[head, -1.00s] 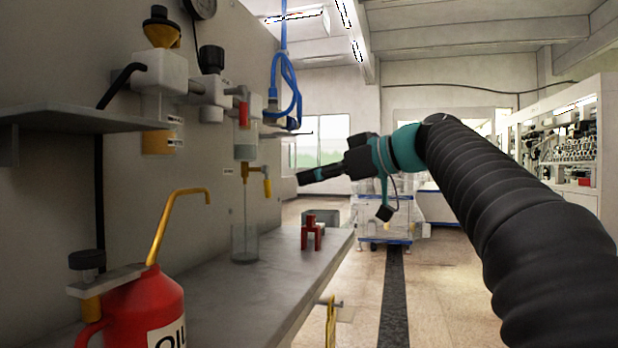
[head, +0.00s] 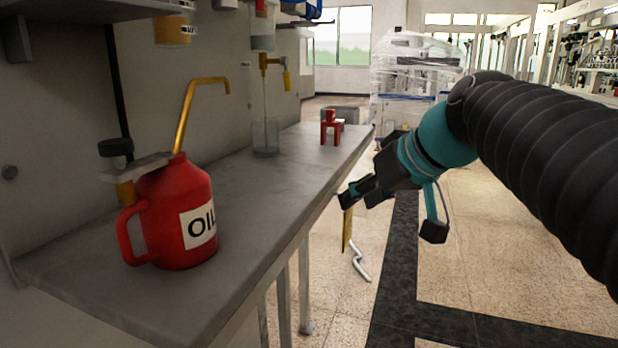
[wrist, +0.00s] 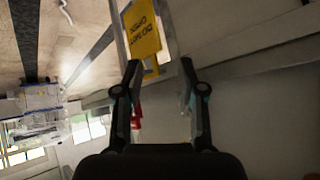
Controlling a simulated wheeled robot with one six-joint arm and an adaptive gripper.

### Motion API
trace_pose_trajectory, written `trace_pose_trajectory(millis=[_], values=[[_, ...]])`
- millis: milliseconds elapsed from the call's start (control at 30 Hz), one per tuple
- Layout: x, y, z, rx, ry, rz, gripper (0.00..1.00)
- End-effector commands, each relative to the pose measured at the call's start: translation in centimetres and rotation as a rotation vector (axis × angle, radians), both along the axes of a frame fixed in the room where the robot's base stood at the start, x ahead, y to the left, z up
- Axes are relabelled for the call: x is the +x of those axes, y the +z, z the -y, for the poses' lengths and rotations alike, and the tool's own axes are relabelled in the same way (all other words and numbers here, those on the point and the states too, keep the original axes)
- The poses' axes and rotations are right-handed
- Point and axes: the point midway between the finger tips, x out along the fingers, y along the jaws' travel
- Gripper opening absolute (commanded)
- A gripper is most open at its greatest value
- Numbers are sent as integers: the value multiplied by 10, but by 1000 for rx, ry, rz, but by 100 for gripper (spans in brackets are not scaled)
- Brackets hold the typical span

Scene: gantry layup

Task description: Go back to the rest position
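My gripper (head: 356,194) is at the end of my arm, just off the right edge of the grey bench (head: 215,262) in the head view. A yellow sign (wrist: 143,30) with dark lettering is beyond the fingers. In the head view it is a narrow yellow strip (head: 347,228) below my gripper.
A red oil can (head: 165,215) with a brass spout stands at the bench's near end. A glass beaker (head: 265,137) and a red fixture (head: 330,127) stand farther back. A wrapped pallet (head: 405,75) is behind. Tiled floor (head: 470,220) to the right is open.

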Motion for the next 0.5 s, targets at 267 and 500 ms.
trace_pose_trajectory(millis=[267, 500], values=[[-93, -112, 35, -127, -245, -178, 40], [-153, -188, 64, -223, -395, -243, 40]])
